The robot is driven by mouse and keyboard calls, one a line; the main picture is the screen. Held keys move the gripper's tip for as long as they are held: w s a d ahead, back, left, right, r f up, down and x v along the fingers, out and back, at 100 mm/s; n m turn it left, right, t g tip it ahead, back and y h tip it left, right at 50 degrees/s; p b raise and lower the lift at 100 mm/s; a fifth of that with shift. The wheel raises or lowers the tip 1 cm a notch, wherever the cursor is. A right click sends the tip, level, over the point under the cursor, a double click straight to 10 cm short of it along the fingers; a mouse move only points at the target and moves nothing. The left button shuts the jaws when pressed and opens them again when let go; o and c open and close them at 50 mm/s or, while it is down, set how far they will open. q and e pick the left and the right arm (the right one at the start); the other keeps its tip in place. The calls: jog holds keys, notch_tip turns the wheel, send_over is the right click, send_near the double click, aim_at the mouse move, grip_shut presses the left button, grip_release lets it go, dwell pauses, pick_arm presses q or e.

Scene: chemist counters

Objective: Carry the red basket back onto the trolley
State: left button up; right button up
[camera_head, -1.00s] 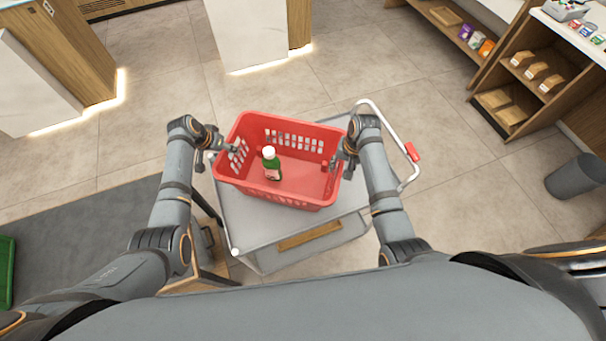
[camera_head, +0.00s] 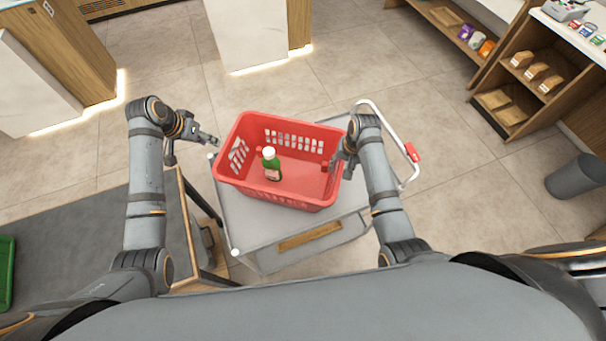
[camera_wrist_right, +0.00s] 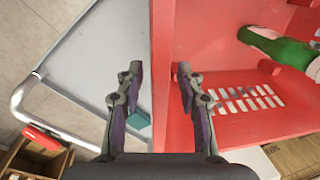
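The red basket (camera_head: 283,193) appears to rest upright on the grey top of the trolley (camera_head: 245,228). A green bottle with a white cap (camera_head: 271,166) stands inside it; the bottle also shows in the right wrist view (camera_wrist_right: 285,50). My left gripper (camera_head: 196,149) is open and empty, apart from the basket, to its left. My right gripper (camera_head: 346,158) is at the basket's right wall. In the right wrist view its fingers (camera_wrist_right: 158,80) are apart, one on each side of the wall, with a gap showing at the outer finger.
The trolley's white handle with a red piece (camera_head: 411,152) curves up behind my right gripper. A wooden-edged counter with a dark top (camera_head: 80,225) lies at left, with a green crate (camera_head: 6,270). Shelves (camera_head: 520,85) and a grey bin (camera_head: 577,178) stand at right. Floor behind is clear.

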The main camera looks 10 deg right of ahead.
notch_tip(320, 180, up, 12)
jog(key=d, duration=0.1)
jog(key=shift+s+d+f, duration=0.15)
jog(key=shift+s+d, duration=0.15)
jog(key=shift+d, duration=0.05)
